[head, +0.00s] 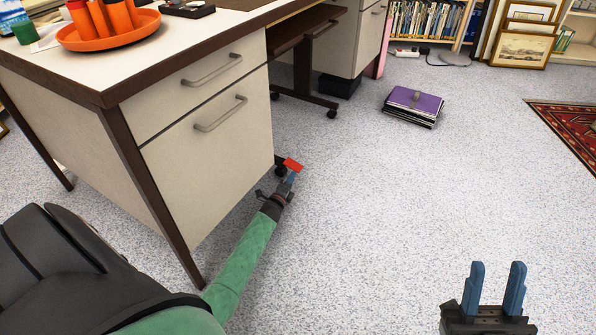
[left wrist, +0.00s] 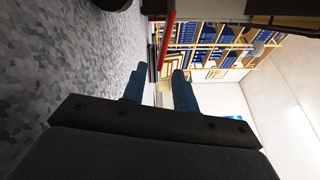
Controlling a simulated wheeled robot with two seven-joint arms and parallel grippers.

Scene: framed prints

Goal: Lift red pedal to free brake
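The red pedal (head: 293,164) is a small flat red plate low at the front corner of the desk pedestal, by a dark caster (head: 281,171). In the left wrist view the pedal (left wrist: 167,42) shows nearly edge-on as a thin red bar just ahead of the fingertips. My left gripper (head: 291,179) reaches down to the floor, its blue fingers right by the pedal. My right gripper (head: 497,272) is open and empty above the floor.
The beige desk pedestal (head: 205,140) stands close beside my left arm. An orange tray (head: 108,32) with orange cups sits on the desk. A purple-topped stack (head: 414,101) lies on the floor, and a red rug (head: 575,130) is at right. The floor between is clear.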

